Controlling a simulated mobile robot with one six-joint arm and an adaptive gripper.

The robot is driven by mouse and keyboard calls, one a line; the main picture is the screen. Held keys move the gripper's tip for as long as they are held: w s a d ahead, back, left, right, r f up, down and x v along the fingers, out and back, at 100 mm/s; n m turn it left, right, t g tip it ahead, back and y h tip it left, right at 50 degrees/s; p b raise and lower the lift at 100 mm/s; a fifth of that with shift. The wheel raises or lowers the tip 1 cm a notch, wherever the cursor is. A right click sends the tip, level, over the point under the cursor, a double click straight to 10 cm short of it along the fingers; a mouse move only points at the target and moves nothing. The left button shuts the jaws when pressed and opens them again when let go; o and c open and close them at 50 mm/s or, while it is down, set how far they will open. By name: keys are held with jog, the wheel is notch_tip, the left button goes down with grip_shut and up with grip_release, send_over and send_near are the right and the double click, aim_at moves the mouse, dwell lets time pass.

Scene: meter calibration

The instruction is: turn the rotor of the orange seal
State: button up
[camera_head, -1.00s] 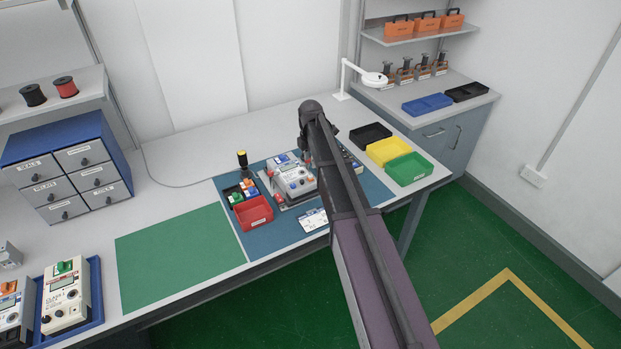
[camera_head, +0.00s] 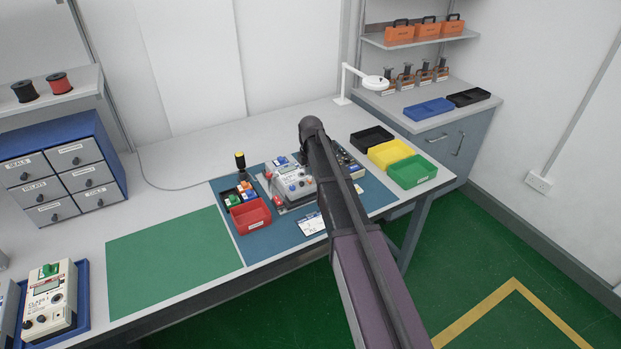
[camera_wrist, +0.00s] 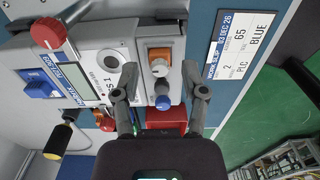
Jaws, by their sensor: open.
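In the wrist view, the orange seal (camera_wrist: 158,53) sits on the grey front of a meter (camera_wrist: 107,62). A pale rotor with an orange part (camera_wrist: 160,68) shows on it. A blue seal (camera_wrist: 162,103) with a pale top is just below it in the picture. My gripper (camera_wrist: 160,72) is open, one finger on each side of the orange seal's rotor. I cannot tell whether either finger touches it. In the head view the meter (camera_head: 296,184) stands on the blue mat; my gripper is hidden there behind my arm.
A label card (camera_wrist: 237,47) reading "BLUE" lies beside the meter. A red knob (camera_wrist: 48,33) and a screwdriver (camera_wrist: 58,140) are near it in the wrist view. A red bin (camera_head: 250,216) and yellow (camera_head: 391,153) and green (camera_head: 412,171) trays flank it. The green mat (camera_head: 170,258) is clear.

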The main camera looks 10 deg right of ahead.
dwell(0.3)
grip_shut()
jog(key=shift+m, duration=0.3)
jog(key=m, duration=0.9)
jog(key=shift+m, duration=0.4)
jog(key=m, duration=1.1)
jog(key=shift+m, duration=0.3)
